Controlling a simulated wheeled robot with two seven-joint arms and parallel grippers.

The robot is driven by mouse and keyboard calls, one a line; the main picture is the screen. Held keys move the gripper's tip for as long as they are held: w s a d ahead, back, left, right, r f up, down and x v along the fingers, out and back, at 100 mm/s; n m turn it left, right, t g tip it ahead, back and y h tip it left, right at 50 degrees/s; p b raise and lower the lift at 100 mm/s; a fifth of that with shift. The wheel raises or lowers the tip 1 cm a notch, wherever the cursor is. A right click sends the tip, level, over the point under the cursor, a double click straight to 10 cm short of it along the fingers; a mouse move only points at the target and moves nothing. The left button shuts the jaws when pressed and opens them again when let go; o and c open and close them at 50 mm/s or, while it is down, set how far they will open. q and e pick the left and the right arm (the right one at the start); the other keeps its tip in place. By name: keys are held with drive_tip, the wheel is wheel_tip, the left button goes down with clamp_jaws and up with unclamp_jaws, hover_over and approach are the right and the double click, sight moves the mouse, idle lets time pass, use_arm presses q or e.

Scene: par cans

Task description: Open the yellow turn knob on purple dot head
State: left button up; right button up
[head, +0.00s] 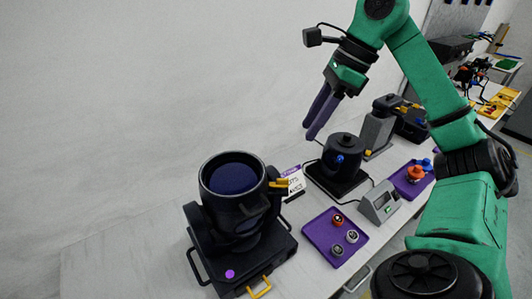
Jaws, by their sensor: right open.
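The purple dot head is a large black par can (232,205) on a dark base, at the lower middle left of the head view. Its purple dot (229,273) is on the front of the base. A yellow turn knob (279,183) sticks out from the right side of the can, near its rim. My right gripper (312,134) hangs above and to the right of the can, pointing down, apart from everything. Its purple fingers are empty and open, seen nearly edge-on. My left gripper is not in view.
A purple tray (322,250) with small round parts lies right of the can. Behind it stand a black device (342,160), a small grey box (380,203) and another purple tray (402,187). Bare table (120,262) lies left.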

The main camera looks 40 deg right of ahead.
wheel_tip(320, 180, down, 3)
drive_tip(key=s+b, duration=0.2)
drive_tip(key=b, duration=0.2)
approach(284, 179)
drive_tip(key=f, duration=0.2)
drive_tip(key=x, duration=0.2)
drive_tip(key=b+x, duration=0.1)
drive_tip(key=x, duration=0.2)
drive_tip(key=shift+w+a+f+b, duration=0.15)
drive_tip(key=shift+w+a+b, duration=0.15)
drive_tip(key=shift+w+b, duration=0.1)
drive_tip(key=shift+a+f, duration=0.1)
drive_tip(key=shift+f, duration=0.2)
drive_tip(key=shift+s, duration=0.2)
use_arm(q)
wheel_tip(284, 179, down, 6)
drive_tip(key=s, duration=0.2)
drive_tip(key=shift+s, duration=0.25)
use_arm(e)
drive_tip(key=shift+a, duration=0.1)
clamp_jaws()
